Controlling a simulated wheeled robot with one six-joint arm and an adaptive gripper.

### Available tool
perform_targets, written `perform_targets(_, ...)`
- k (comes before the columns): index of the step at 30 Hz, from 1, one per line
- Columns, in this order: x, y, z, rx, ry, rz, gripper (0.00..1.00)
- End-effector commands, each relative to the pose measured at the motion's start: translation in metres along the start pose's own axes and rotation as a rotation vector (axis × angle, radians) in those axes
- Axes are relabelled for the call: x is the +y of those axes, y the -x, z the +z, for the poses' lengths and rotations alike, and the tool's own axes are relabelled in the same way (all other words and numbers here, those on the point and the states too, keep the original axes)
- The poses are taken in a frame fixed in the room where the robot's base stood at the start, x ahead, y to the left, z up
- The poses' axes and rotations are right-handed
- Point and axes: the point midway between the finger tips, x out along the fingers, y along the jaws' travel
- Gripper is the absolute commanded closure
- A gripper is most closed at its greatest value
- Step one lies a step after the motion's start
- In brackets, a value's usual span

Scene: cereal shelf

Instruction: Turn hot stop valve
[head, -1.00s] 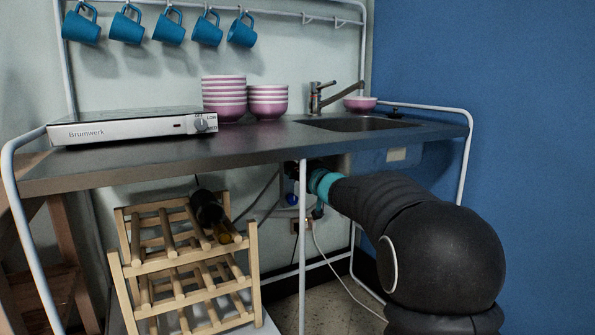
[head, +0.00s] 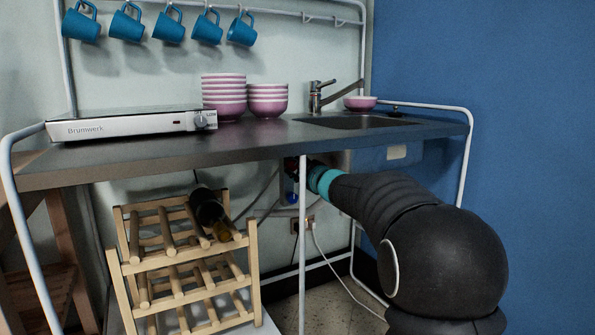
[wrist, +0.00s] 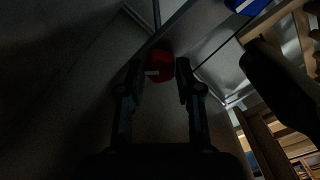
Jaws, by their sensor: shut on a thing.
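In the dark wrist view, the red valve handle (wrist: 160,66) with a white mark sits between the two fingertips of my gripper (wrist: 161,78). The fingers are shut on it from both sides. A blue valve handle (wrist: 246,5) shows at the top right of that view, apart from my gripper. In the head view, my arm reaches under the counter from the right, and the blue handle (head: 292,198) is just below the wrist end. My fingertips are mostly hidden there behind the counter leg and in shadow.
A wooden rack (head: 190,268) with a dark bottle (head: 207,207) stands left of the valves. A thin white counter leg (head: 302,250) is close to my gripper. The counter (head: 250,145) lies just above my arm, and cables hang behind.

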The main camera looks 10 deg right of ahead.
Motion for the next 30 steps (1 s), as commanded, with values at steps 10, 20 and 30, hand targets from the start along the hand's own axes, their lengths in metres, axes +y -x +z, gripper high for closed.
perform_targets(10, 0.0, 0.0, -0.0001, 0.0, 0.095, 0.0, 1.0)
perform_targets(20, 0.0001, 0.0, -0.0002, 0.0, 0.102, 0.0, 1.0)
perform_targets(30, 0.0001, 0.0, -0.0002, 0.0, 0.101, 0.0, 0.4)
